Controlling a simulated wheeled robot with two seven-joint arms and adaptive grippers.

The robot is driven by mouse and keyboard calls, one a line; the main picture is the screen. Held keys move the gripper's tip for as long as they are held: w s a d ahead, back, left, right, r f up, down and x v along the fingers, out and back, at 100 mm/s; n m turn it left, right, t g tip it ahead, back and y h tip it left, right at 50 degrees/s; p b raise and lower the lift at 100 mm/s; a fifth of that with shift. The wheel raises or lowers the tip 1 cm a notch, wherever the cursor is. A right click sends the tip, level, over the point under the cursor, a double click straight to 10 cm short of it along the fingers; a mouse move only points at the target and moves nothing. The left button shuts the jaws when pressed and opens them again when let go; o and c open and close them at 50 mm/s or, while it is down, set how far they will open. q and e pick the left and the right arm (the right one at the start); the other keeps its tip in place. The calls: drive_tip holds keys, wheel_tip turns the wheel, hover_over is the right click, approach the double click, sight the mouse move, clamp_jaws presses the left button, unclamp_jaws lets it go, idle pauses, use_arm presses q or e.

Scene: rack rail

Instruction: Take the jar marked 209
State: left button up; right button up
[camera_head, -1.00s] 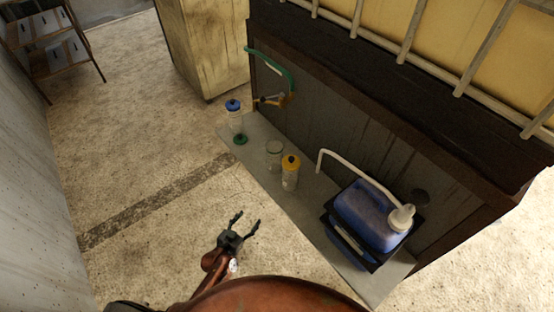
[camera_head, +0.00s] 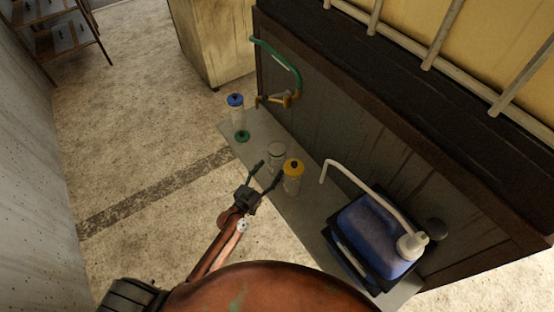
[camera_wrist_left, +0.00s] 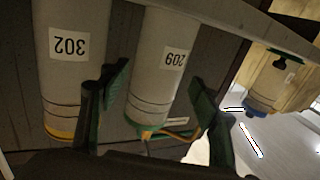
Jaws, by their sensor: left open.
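The jar marked 209 (camera_wrist_left: 160,65) is a pale cylinder with a white label and a greenish rim, upside down in the left wrist view. In the head view it appears to be the middle jar (camera_head: 276,155), standing on the grey ledge. My left gripper (camera_head: 267,172) is open and empty, just in front of this jar and the yellow-lidded jar. In the left wrist view the open fingers (camera_wrist_left: 160,85) lie to either side of the jar marked 209; contact cannot be told.
A jar marked 302 (camera_wrist_left: 70,60) with a yellow lid (camera_head: 293,167) stands close beside it. A blue-lidded jar (camera_head: 236,106) and a green round piece (camera_head: 241,136) are farther left. A blue container (camera_head: 368,238) with a pale spout stands at right. A dark wall (camera_head: 335,125) rises behind.

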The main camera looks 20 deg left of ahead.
sight(273, 167)
use_arm(q)
drive_tip(key=x, duration=0.2)
drive_tip(key=shift+w+d, duration=0.25)
drive_tip(key=shift+d, duration=0.05)
drive_tip(key=shift+x, duration=1.2)
drive_tip(key=shift+w, duration=0.4)
drive_tip(key=c, duration=0.9)
drive_tip(key=shift+c, duration=0.5)
use_arm(e)
drive_tip(key=shift+s+d, duration=0.15)
drive_tip(key=shift+s, duration=0.4)
drive_tip(key=shift+s+d, duration=0.15)
drive_tip(key=shift+s, duration=0.4)
use_arm(q)
drive_tip(key=shift+r, duration=0.15)
use_arm(e)
drive_tip(key=shift+w, duration=0.1)
